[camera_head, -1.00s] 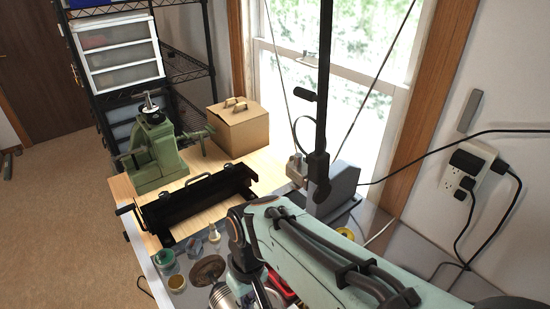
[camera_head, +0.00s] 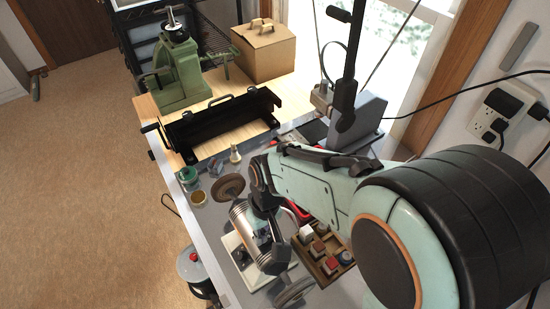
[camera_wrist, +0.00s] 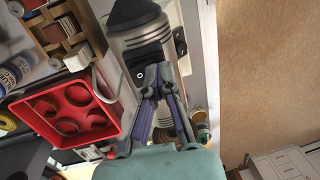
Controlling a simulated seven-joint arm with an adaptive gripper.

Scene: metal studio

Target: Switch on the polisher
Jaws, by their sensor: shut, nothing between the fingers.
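The polisher is a silver motor body (camera_head: 240,216) on the bench, with a brown wheel (camera_head: 229,187) at its far end and another round wheel (camera_head: 295,290) at its near end. My arm covers part of its middle. In the wrist view the ribbed silver polisher body (camera_wrist: 133,45) fills the upper middle. A black switch plate with a white ring mark (camera_wrist: 140,75) sits on its side. My gripper (camera_wrist: 156,76) is shut and empty, its fingertips right beside or over this plate. I cannot tell whether they touch it. The fingers hide part of the plate.
A red tray with round holes (camera_wrist: 70,115) and a wooden compartment box (camera_wrist: 62,30) lie left of the polisher. A black metal frame (camera_head: 222,125), a green press (camera_head: 178,75) and a cardboard box (camera_head: 262,50) stand farther back. Open floor (camera_head: 90,160) lies left of the bench.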

